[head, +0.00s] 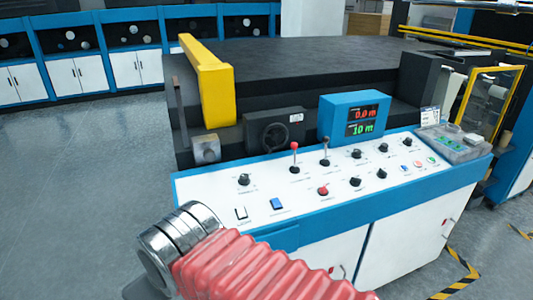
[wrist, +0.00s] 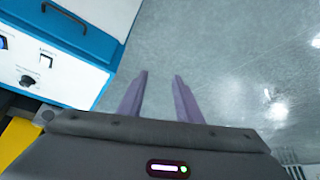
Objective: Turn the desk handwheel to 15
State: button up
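The handwheel (head: 274,137) is a dark round wheel on a black block at the back edge of the white control desk (head: 225,190). The blue display box (head: 354,118) beside it reads a red 0.0 m above a green 10 with a unit. My gripper (wrist: 160,76) shows in the wrist view with two purple fingers apart and nothing between them, over the grey floor beside the desk. In the head view my red bellows-covered arm is in front of the desk, and my fingers are not visible there. The handwheel is not visible in the wrist view.
A red-knobbed lever (head: 294,158) and a black-knobbed lever (head: 325,150) stand just in front of the handwheel and display. Several knobs and buttons cover the desk. A yellow guard (head: 207,80) rises left of the wheel. The floor (head: 85,190) at left is clear.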

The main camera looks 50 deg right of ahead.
jog(key=w+f+m+y, duration=0.2)
jog(key=w+m+y, duration=0.65)
jog(key=m, duration=0.65)
jog(key=w+d+r+m+t+h, duration=0.1)
jog(key=w+d+m+t+h, duration=0.1)
jog(key=w+d+m+t, duration=0.5)
jog(key=w+d+r+m+t+h, duration=0.1)
jog(key=w+d+m+t+h, duration=0.1)
jog(key=w+d+m, duration=0.65)
jog(key=s+d+f+m+h, duration=0.2)
jog(key=s+d+m+h, duration=0.2)
jog(key=d, duration=0.8)
jog(key=s+d+f+m+h, duration=0.2)
jog(key=s+d+m+h, duration=0.3)
jog(key=d+m, duration=0.3)
jog(key=s+d+f+m+h, duration=0.2)
jog(key=s+d+m+h, duration=0.2)
jog(key=d, duration=1.2)
jog(key=shift+s+d+f+m+t+h, duration=0.1)
jog(key=shift+d+f+m+t+h, duration=0.1)
jog(key=shift+m, duration=0.6)
jog(key=shift+s+d+f+m+t+h, duration=0.1)
jog(key=shift+d+m+t+h, duration=0.1)
jog(key=shift+m, duration=0.55)
jog(key=shift+r, duration=0.1)
